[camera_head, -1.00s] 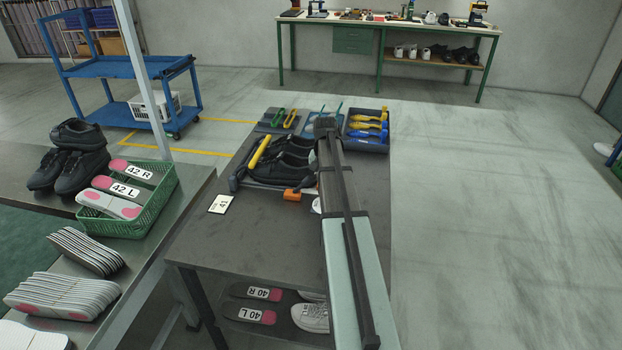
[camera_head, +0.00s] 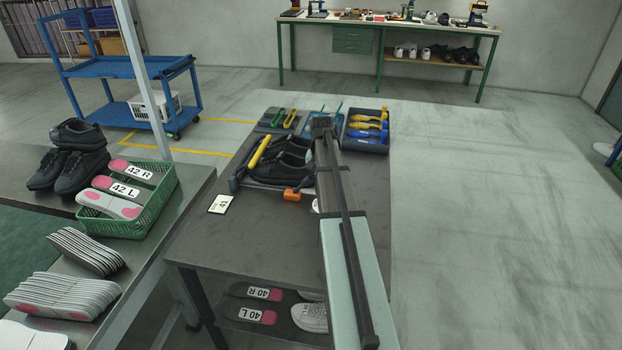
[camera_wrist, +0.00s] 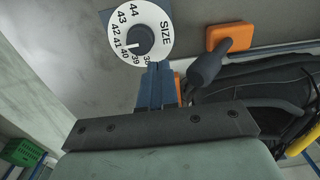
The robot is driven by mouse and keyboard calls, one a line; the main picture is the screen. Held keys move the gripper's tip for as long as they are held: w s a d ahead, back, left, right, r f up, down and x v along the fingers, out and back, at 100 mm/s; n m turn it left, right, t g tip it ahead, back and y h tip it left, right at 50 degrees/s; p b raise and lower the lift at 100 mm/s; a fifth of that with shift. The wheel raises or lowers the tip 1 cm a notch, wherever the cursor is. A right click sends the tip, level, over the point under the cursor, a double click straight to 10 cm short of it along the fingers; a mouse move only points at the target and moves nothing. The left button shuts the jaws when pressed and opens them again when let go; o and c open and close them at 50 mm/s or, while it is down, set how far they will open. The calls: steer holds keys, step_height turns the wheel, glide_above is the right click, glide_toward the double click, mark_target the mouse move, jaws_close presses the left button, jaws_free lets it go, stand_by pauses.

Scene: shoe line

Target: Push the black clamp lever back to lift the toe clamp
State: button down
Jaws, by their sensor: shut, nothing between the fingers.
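The black clamp lever (camera_wrist: 208,70) shows in the wrist view as a dark rounded knob on a short stem, just below an orange block (camera_wrist: 230,36). My gripper (camera_wrist: 158,70) is shut and empty, with its fingertips to the left of the knob and a small gap between them in the picture. I cannot tell whether they touch. The black shoes (camera_head: 282,160) lie in the fixture at the table's far part, left of my arm, with a yellow bar (camera_head: 260,151) beside them. The toe clamp cannot be made out clearly.
A white size dial (camera_wrist: 139,32) sits just beyond my fingertips. The near tabletop (camera_head: 255,245) is clear.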

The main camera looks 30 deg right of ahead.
steer(key=shift+w+a, duration=0.8)
steer(key=shift+s, duration=0.1)
stand_by(0.3)
steer(key=shift+s+d, duration=0.45)
steer(key=shift+d, duration=0.1)
step_height(320, 180, up, 9)
stand_by(1.0)
stand_by(0.4)
